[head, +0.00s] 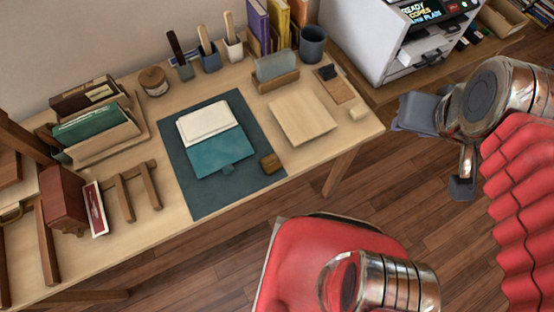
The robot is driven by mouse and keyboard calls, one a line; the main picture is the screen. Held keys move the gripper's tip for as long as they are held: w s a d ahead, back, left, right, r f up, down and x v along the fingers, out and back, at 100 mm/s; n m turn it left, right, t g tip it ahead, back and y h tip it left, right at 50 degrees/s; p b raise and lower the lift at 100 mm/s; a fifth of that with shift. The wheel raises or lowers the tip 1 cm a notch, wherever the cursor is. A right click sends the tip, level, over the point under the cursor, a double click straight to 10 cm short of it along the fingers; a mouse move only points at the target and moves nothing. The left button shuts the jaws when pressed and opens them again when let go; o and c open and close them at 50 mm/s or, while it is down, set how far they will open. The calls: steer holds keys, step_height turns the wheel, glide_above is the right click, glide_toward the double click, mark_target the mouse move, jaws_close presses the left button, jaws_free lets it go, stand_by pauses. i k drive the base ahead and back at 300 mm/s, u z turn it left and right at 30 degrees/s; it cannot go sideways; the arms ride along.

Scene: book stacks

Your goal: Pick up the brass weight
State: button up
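A small brownish-gold block (271,163), which looks like the brass weight, sits on the dark blue-grey mat (209,201) near its right edge. It stands just right of the teal folder (222,155) and apart from it. My gripper (438,151) is at the right of the head view, off the desk's right end and well away from the block. Its two dark fingers are spread apart with floor showing between them, and nothing is held.
A pale wooden board (302,117) lies right of the mat, with a card holder (276,70) behind it. Pen pots, books and a dark cup (313,44) line the back. A folder rack (99,132) stands left. A white machine (385,35) stands beyond the desk.

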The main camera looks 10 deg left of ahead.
mark_target(271, 164)
steer(key=z, duration=0.05)
steer(key=k, duration=1.65)
steer(key=u, duration=1.35)
steer(key=i, duration=1)
steer(key=u, duration=0.05)
